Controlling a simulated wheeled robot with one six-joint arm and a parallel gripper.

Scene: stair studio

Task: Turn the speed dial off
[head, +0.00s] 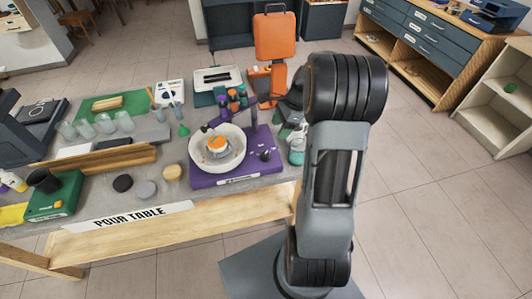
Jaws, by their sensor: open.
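A purple machine (240,174) stands near the right end of the grey table, with an upright post at its back. A small black knob (265,155) sits on the right of its base and looks like the speed dial. Its setting and markings are too small to read. A white bowl (230,163) rests on the machine, with a round orange and white piece in its middle. My arm rises at the right of the table, apart from the knob.
The table (284,172) carries a POUR TABLE sign (128,217) on its front. Round pucks (146,189) lie left of the machine. A green device (55,197) and clear cups (104,123) stand further left. Jars (297,150) stand close to my arm. Floor at right is clear.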

